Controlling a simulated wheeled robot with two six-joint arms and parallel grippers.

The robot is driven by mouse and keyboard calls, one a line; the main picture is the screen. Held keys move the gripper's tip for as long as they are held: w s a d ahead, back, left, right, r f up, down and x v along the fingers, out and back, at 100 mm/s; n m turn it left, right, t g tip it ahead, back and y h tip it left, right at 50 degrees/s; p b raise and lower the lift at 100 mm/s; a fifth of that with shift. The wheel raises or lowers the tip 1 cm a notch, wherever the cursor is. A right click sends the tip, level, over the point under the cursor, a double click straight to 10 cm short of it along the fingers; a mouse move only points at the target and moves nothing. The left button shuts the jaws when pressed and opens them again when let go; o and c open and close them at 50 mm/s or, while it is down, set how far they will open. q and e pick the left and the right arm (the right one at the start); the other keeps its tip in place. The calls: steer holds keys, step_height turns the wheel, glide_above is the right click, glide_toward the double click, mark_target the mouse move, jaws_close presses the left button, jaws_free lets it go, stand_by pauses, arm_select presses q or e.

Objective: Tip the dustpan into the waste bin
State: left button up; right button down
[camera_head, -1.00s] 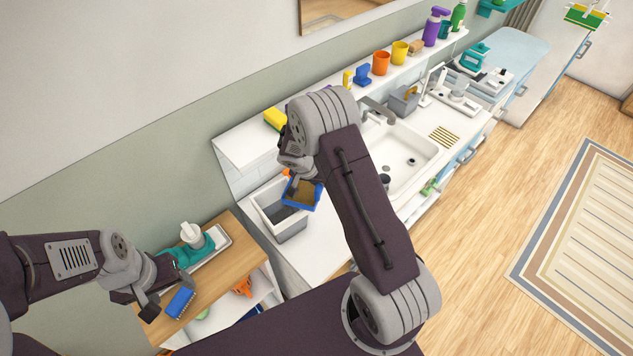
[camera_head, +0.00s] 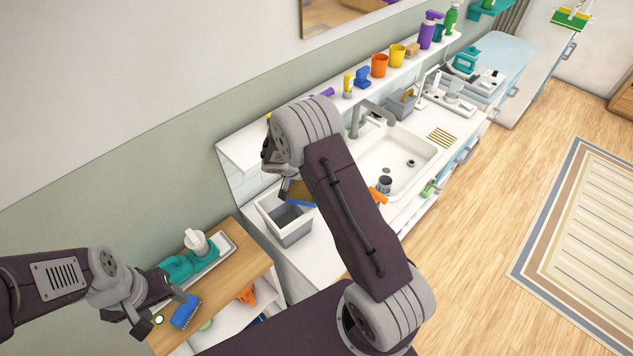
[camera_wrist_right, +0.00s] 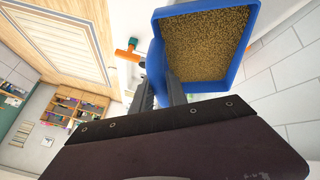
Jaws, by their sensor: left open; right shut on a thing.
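The blue dustpan (camera_head: 303,201), full of brown debris, shows partly behind my right arm in the head view. My right gripper (camera_wrist_right: 161,78) is shut on its handle; in the wrist view the pan (camera_wrist_right: 242,72) still holds a full layer of debris. The grey waste bin (camera_head: 291,238) stands on the white counter end, with the pan above its right side. Its inside looks empty where it shows. My left gripper (camera_head: 173,306) is open and empty, over the low wooden shelf beside a blue brush (camera_head: 185,312).
A wall shelf (camera_head: 245,148) with bottles and cups runs above the counter. A teal bottle (camera_head: 190,264) lies on a tray at left.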

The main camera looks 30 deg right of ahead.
steer(key=shift+s+d+f, duration=0.1)
steer(key=shift+d, duration=0.25)
steer(key=shift+s+d+b, duration=0.1)
steer(key=shift+d+b, duration=0.05)
steer(key=shift+b, duration=0.35)
steer(key=shift+a+r, duration=0.2)
steer(key=shift+a+r+h+b, duration=0.25)
steer(key=shift+a+h+b, duration=0.25)
steer(key=shift+a+b, duration=0.25)
steer(key=shift+w+a+r, duration=0.1)
steer(key=shift+w+a, duration=0.05)
steer(key=shift+w, duration=0.05)
steer(key=shift+r+h+b, duration=0.1)
steer(key=shift+h+b, duration=0.2)
steer(key=shift+b, duration=0.2)
steer(key=shift+s+d+r, duration=0.1)
steer(key=shift+d+r, duration=0.05)
steer(key=shift+d, duration=0.3)
steer(key=shift+a+b, duration=0.45)
arm_select(q)
steer(key=shift+s+d+f+b, duration=0.15)
steer(key=shift+f+b, duration=0.1)
steer(key=shift+f, duration=1.25)
steer(key=shift+w+d+f+b, duration=0.1)
steer(key=shift+f+b, duration=0.15)
steer(key=shift+f, duration=1.2)
arm_select(e)
steer(key=shift+s+r+h, duration=0.1)
steer(key=shift+r+h, duration=0.2)
steer(key=shift+t, duration=0.3)
